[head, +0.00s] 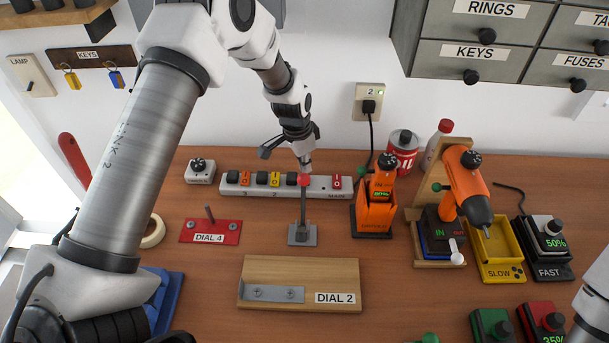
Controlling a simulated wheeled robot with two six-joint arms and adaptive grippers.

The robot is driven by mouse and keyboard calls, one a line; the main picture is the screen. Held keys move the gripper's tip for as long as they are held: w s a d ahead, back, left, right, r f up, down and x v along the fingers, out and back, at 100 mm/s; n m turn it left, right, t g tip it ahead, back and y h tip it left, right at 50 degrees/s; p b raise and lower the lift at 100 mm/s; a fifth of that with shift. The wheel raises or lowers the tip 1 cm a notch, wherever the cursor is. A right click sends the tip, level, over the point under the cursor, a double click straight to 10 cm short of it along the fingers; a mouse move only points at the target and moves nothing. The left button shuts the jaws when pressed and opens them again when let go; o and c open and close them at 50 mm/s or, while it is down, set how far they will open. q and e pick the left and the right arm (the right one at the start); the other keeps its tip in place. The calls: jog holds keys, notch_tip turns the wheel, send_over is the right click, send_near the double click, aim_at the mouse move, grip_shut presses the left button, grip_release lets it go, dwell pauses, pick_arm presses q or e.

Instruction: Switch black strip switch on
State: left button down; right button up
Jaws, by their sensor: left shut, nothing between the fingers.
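A pale power strip (320,190) lies across the back of the workbench. It bears black pieces, an orange switch (245,178), a yellow switch (275,180) and a red switch (337,183). A black piece (292,179) shows right of the yellow switch; I cannot tell whether it is the black switch or its position. My left gripper (304,168) is shut and empty, pointing down over the strip just right of that piece. Contact cannot be told. A red knob just below its tip hides part of the strip. My right gripper is out of view.
The red-knobbed lever (303,215) stands on a grey base in front of the strip. An orange charger device (375,210) stands to the right, with an orange drill (467,190) beyond. A DIAL 2 board (335,272) lies in front. A wall outlet (368,100) is behind.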

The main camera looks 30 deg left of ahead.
pick_arm(q)
jog(key=shift+r+p, duration=1.5)
jog(key=shift+r, duration=1.1)
jog(key=shift+s, duration=0.1)
